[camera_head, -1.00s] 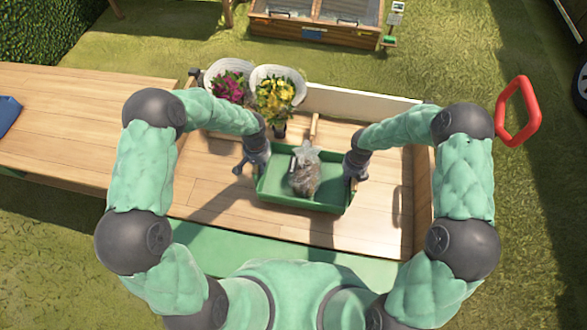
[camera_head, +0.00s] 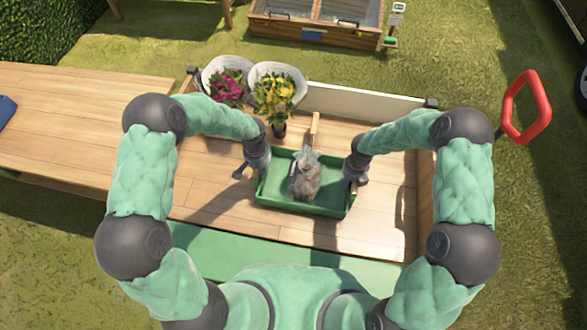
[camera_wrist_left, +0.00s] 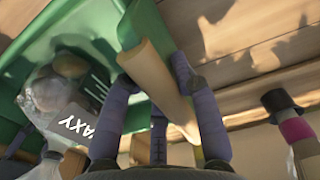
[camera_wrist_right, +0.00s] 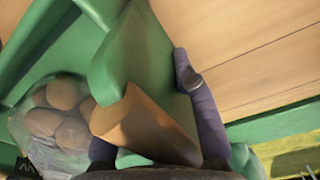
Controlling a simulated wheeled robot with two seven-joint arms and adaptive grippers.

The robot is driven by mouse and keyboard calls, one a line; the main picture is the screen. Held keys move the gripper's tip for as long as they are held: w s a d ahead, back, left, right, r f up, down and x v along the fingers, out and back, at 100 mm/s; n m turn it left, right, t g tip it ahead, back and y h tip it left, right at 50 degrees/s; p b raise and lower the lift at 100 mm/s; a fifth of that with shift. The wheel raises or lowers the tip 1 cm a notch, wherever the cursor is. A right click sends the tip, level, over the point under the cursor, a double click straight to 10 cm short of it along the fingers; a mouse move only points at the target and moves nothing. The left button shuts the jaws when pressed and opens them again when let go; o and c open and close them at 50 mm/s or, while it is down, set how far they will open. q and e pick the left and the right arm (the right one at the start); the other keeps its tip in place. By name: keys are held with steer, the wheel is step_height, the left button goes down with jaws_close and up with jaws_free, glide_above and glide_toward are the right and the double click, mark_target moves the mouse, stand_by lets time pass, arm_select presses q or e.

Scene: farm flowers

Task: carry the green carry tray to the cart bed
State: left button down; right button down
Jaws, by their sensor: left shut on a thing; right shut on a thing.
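The green carry tray (camera_head: 328,209) is over the wooden cart bed (camera_head: 385,228), with a clear bag of round brown produce (camera_head: 305,178) in it. I cannot tell whether its underside touches the boards. My left gripper (camera_head: 247,175) is shut on the tray's wooden handle at the left end, and that handle (camera_wrist_left: 150,80) shows between the fingers in the left wrist view. My right gripper (camera_head: 352,184) is shut on the right-end handle, which also shows in the right wrist view (camera_wrist_right: 145,125). The bag in the left wrist view carries a label with letters "AXY".
Two flower bunches in white wraps, magenta (camera_head: 228,84) and yellow (camera_head: 275,95), stand behind the tray. A wooden table (camera_head: 85,125) adjoins at left. A red handle (camera_head: 526,107) rises at right. Bare boards lie left and right of the tray.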

arm_select(q)
steer(key=shift+w+a+r, duration=0.2)
steer(key=shift+a, duration=0.05)
arm_select(e)
steer(key=shift+d, duration=0.25)
arm_select(q)
steer(key=c, duration=0.9)
jaws_free()
steer(key=shift+c, duration=0.2)
arm_select(e)
steer(key=c, duration=1)
jaws_free()
arm_select(q)
steer(key=shift+s+d+f, duration=0.1)
steer(key=shift+d, duration=0.05)
arm_select(e)
steer(key=shift+o, duration=0.2)
steer(key=shift+a, duration=0.1)
arm_select(q)
step_height(320, 180, up, 12)
steer(key=shift+f, duration=0.1)
arm_select(e)
steer(key=shift+a+r, duration=0.1)
steer(key=shift+r, duration=0.25)
step_height(320, 180, up, 12)
steer(key=shift+f, duration=0.1)
arm_select(q)
steer(key=shift+s, duration=0.15)
arm_select(e)
steer(key=shift+s, duration=0.15)
